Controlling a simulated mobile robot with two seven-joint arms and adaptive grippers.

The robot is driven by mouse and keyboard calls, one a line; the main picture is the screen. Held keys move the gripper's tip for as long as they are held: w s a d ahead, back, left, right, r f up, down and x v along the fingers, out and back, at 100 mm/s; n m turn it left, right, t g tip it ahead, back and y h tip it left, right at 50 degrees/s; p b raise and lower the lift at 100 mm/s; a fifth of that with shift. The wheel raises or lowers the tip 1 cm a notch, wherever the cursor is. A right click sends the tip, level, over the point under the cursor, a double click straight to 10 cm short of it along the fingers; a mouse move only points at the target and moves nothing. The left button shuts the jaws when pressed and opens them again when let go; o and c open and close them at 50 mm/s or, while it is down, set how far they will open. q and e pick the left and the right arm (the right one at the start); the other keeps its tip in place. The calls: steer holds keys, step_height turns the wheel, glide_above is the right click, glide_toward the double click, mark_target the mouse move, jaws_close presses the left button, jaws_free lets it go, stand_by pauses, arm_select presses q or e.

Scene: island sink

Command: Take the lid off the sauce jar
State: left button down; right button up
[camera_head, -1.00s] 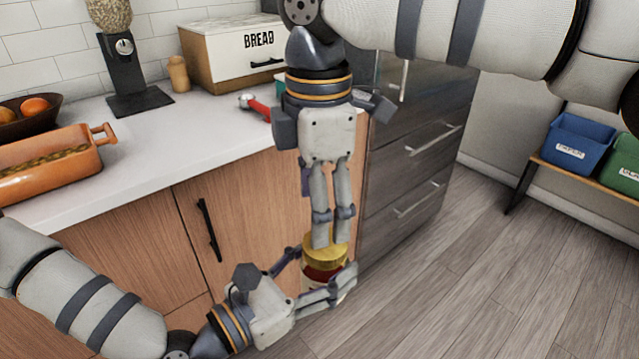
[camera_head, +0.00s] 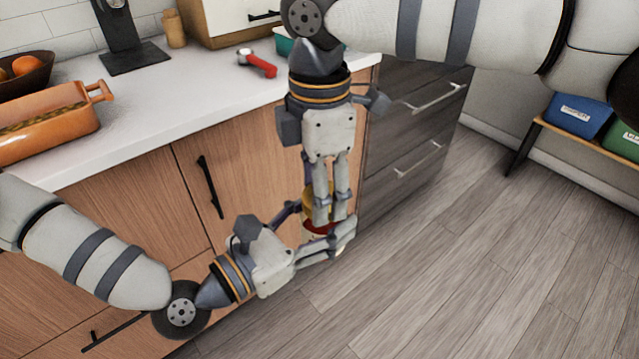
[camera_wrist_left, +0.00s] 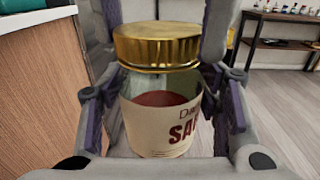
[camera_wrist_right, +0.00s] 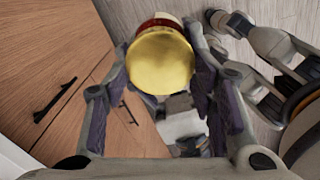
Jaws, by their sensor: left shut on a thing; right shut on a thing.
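The sauce jar (camera_wrist_left: 155,128) is clear glass with red sauce and a pale label, upright in the left wrist view. Its gold lid (camera_wrist_left: 157,45) is on top of it. My left gripper (camera_head: 322,240) is shut on the jar's body, a finger on each side. My right gripper (camera_head: 330,218) comes down from above and is shut on the lid. The right wrist view shows the lid's round top (camera_wrist_right: 160,62) between its fingers. In the head view the fingers hide most of the jar and lid.
The jar is held in front of the wooden cabinet (camera_head: 250,170), above the floor. A white counter (camera_head: 200,95) behind carries an orange dish (camera_head: 45,125) and a red-handled tool (camera_head: 262,66). Dark drawers (camera_head: 410,140) stand behind to the right. The floor at right (camera_head: 470,270) is clear.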

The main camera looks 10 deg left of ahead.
steer(key=n, duration=0.5)
steer(key=shift+w+n, duration=0.1)
steer(key=shift+n, duration=0.2)
steer(key=n, duration=0.4)
steer(key=shift+d, duration=0.1)
steer(key=n, duration=0.3)
steer(key=shift+d+r+n, duration=0.1)
steer(key=shift+n, duration=0.2)
steer(key=n, duration=0.3)
steer(key=shift+d, duration=0.1)
steer(key=n, duration=0.4)
steer(key=shift+d, duration=0.1)
steer(key=shift+c, duration=0.2)
steer(key=n, duration=0.7)
steer(key=shift+d, duration=0.1)
steer(key=n, duration=0.4)
steer(key=shift+w, duration=0.1)
steer(key=n, duration=0.3)
steer(key=shift+w+n, duration=0.15)
steer(key=shift+n, duration=0.15)
steer(key=n, duration=0.3)
steer(key=shift+n, duration=0.3)
steer(key=n, duration=0.3)
steer(key=shift+w+n, duration=0.15)
steer(key=shift+n, duration=0.25)
steer(key=n, duration=0.6)
steer(key=shift+w+a, duration=0.1)
steer(key=shift+a, duration=0.1)
steer(key=n, duration=0.3)
steer(key=shift+a+r, duration=0.1)
